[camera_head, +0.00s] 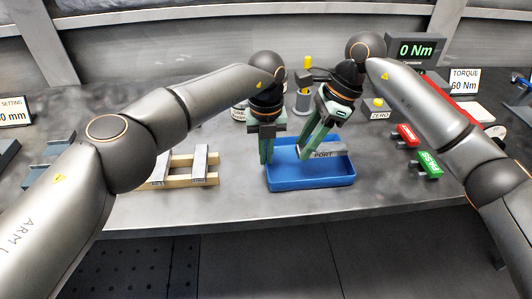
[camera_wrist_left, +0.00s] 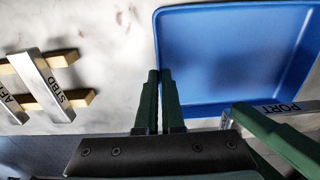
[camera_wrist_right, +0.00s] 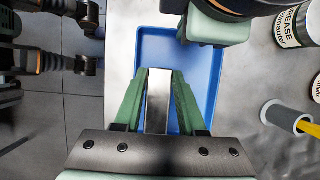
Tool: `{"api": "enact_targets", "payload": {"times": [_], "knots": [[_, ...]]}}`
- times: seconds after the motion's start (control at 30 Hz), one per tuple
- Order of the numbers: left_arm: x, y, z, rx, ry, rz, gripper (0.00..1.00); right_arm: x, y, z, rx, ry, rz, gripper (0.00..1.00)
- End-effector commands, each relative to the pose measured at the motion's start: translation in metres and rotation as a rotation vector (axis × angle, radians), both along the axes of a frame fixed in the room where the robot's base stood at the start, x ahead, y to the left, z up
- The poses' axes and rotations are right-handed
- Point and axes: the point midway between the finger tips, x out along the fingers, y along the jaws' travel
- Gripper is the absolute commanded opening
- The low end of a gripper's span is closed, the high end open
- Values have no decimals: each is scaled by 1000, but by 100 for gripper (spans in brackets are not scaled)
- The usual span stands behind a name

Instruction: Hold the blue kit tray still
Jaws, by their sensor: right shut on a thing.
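The blue kit tray (camera_head: 310,182) sits on the bench near its front edge; its corner fills the upper right of the left wrist view (camera_wrist_left: 215,104). My left gripper (camera_head: 266,160) is at the tray's left wall, its fingers close together with a narrow gap at the rim (camera_wrist_left: 160,72). Whether they clamp the wall is unclear. My right gripper (camera_head: 310,152) is shut on the grey bar marked PORT (camera_head: 334,151), over the tray. The bar shows between its fingers in the right wrist view (camera_wrist_right: 158,100). Whether it touches the tray floor is hidden.
A wooden rack (camera_head: 178,184) with grey bars, one marked STBD (camera_wrist_left: 52,85), stands left of the tray. Red (camera_head: 405,134) and green (camera_head: 428,164) tagged items lie to the right. A grey holder with a yellow item (camera_head: 304,98) and a grease can (camera_wrist_right: 298,25) stand behind.

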Motion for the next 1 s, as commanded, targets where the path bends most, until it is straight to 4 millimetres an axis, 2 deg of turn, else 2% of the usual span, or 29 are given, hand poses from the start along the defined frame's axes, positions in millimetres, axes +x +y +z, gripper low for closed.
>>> {"api": "enact_targets", "payload": {"times": [0.73, 0.77, 0.8, 1.0], "knots": [[0, 0, 1, -1, -1, 0, 0, 0, 0, 2, 2, -2, 0, 0], [0, 0, 1, -1, -1, 0, 3, 0, 0, 2, 2, -2, 0, 0], [0, 0, 1, -1, -1, 0, 0, 0, 0, 2, 2, -2, 0, 0], [0, 0, 1, -1, -1, 0, 0, 0, 0, 2, 2, -3, 0, 0]]}}
